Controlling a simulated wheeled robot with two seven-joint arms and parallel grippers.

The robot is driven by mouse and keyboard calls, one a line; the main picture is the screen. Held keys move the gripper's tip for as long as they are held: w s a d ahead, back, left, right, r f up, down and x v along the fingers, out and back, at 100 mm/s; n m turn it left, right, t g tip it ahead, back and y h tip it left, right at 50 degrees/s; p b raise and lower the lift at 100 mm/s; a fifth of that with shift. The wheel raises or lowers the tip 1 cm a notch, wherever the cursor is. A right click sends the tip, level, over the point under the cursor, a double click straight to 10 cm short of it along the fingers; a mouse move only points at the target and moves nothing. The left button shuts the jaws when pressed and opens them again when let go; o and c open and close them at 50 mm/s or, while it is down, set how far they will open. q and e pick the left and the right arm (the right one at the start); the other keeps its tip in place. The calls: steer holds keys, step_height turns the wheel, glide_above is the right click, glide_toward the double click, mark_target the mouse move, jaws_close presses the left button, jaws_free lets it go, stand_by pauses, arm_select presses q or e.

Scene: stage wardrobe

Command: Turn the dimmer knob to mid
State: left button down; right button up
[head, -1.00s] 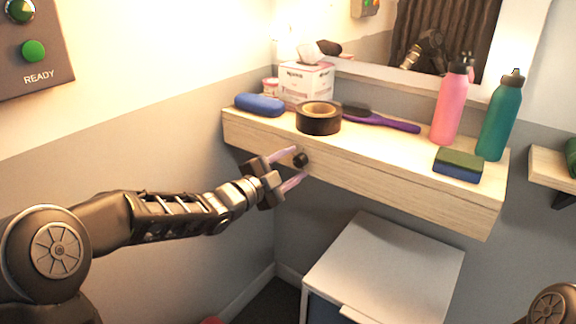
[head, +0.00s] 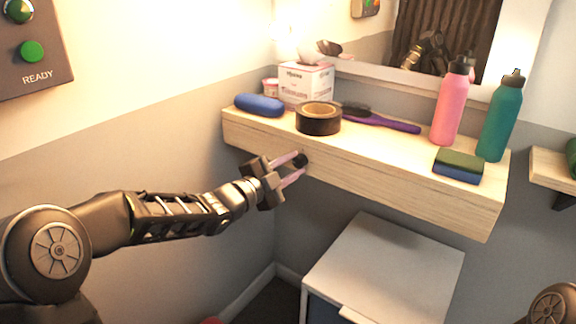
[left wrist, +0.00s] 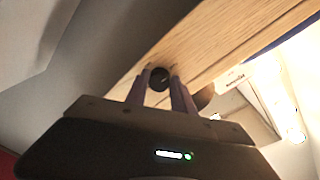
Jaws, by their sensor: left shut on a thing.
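The dimmer knob (head: 300,160) is a small black round knob on the front face of the wooden shelf (head: 400,184), towards its left end. It also shows in the left wrist view (left wrist: 159,78), between my fingertips. My left gripper (head: 295,166) reaches it from the left and front, its two pale pink fingers shut on the knob, one on each side. In the left wrist view the fingers (left wrist: 161,86) stand close on both sides of the knob. My right gripper is out of view.
On the shelf stand a blue case (head: 259,105), a tissue box (head: 306,84), a roll of black tape (head: 318,119), a purple brush (head: 382,121), a pink bottle (head: 449,105), a teal bottle (head: 500,118) and a sponge (head: 458,166). A white cabinet (head: 385,265) stands below.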

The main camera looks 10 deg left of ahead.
arm_select(q)
steer(key=shift+r+n, duration=0.25)
steer(key=shift+n, duration=0.15)
steer(key=n, duration=0.4)
steer(key=shift+t, duration=0.4)
steer(key=n, duration=0.9)
steer(key=shift+n+t+y, duration=0.3)
steer(key=shift+n+t, duration=0.1)
steer(key=shift+d+n+y+p, duration=0.1)
steer(key=shift+n+y+p, duration=0.25)
steer(key=shift+n, duration=1.85)
steer(key=c, duration=1.5)
jaws_free()
steer(key=o, duration=0.4)
steer(key=shift+d+f, duration=0.1)
steer(key=shift+f, duration=0.15)
